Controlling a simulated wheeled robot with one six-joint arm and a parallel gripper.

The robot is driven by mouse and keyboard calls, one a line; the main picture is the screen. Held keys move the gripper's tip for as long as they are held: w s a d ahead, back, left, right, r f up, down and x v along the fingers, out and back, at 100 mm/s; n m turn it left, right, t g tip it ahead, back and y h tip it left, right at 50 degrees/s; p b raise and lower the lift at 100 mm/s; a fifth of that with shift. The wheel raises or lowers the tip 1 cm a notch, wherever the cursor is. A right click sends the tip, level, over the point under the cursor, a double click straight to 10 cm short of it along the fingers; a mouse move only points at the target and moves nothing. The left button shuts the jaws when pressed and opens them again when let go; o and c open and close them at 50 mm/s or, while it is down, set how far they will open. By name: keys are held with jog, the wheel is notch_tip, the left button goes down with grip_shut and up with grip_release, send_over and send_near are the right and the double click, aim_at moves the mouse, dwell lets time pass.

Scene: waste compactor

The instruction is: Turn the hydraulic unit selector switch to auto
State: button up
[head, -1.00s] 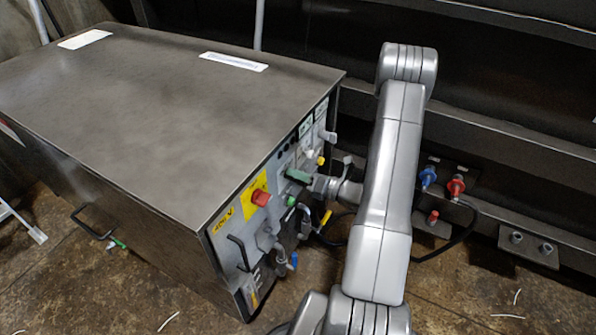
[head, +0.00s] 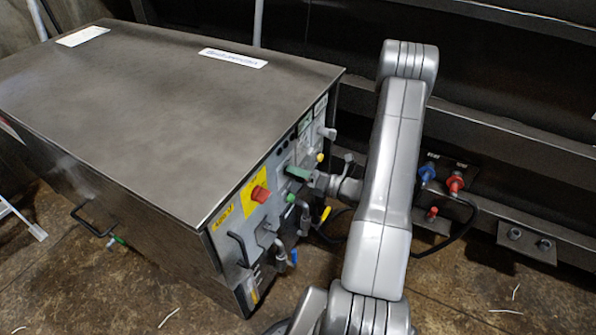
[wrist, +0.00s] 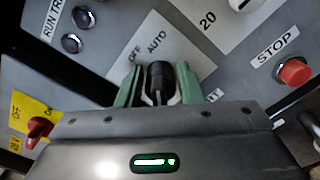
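The hydraulic unit selector switch is a black knob (wrist: 159,80) on the grey control panel, seen in the wrist view below the printed words OFF and AUTO (wrist: 146,47). My gripper (wrist: 158,88) has green fingertips, one on each side of the knob, with narrow gaps showing between them and the knob. The knob's lower part is hidden by my gripper, and its exact pointing is hard to read. In the head view my gripper (head: 303,175) is at the front panel of the metal cabinet (head: 140,110), and the knob is hidden there.
A red STOP button (wrist: 293,71) is right of the knob and a red switch on a yellow plate (wrist: 38,128) is at left. Pipes and a yellow-handled valve (head: 325,214) stick out below my gripper. Blue and red connectors (head: 455,184) sit right of my arm.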

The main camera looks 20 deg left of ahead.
jog(key=s+d, duration=0.1)
jog(key=d, duration=1.2)
jog(key=shift+d, duration=0.25)
jog(key=a, duration=0.9)
jog(key=w+a, duration=0.1)
jog(key=a, duration=0.4)
jog(key=shift+d, duration=0.15)
